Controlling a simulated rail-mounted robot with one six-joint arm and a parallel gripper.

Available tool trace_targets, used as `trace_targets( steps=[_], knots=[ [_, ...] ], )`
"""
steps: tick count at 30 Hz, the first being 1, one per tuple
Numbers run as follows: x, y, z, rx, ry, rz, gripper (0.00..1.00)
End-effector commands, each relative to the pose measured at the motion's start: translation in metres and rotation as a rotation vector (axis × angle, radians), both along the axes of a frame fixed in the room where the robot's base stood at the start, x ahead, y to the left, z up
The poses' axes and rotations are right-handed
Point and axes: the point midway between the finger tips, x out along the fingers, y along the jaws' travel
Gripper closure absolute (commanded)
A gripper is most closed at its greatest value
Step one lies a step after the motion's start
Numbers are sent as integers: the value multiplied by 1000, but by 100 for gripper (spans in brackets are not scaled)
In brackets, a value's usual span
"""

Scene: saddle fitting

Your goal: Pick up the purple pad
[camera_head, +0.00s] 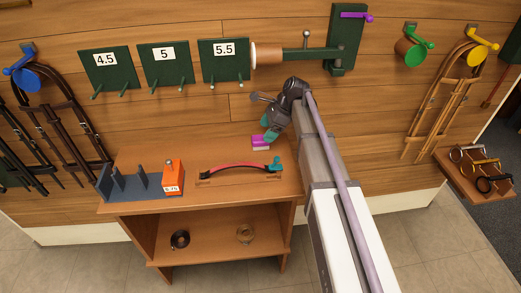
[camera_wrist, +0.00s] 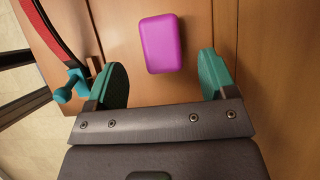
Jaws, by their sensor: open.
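The purple pad (camera_wrist: 161,44) is a small block with rounded edges, lying on the wooden bench top. In the head view the purple pad (camera_head: 261,140) sits near the back of the bench, with a pale layer under its purple top. My gripper (camera_head: 268,134) is right beside and above it, with teal fingers. In the wrist view my gripper (camera_wrist: 162,78) is open and empty. The pad lies beyond the fingertips, roughly centred between them, and no contact is visible.
A grey slotted holder (camera_head: 125,186) and an orange block (camera_head: 172,178) stand at the bench's left. Green numbered plates (camera_head: 107,70) hang on the wall behind. Bare bench top (camera_head: 215,150) lies left of the pad.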

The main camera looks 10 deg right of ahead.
Motion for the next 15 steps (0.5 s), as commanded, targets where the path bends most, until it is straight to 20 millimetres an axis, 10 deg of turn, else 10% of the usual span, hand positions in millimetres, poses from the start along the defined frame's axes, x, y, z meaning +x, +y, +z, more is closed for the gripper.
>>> trace_targets(
  steps=[15],
  knots=[
    [2, 26, -48, -1, 0, 1, 22]
  ],
)
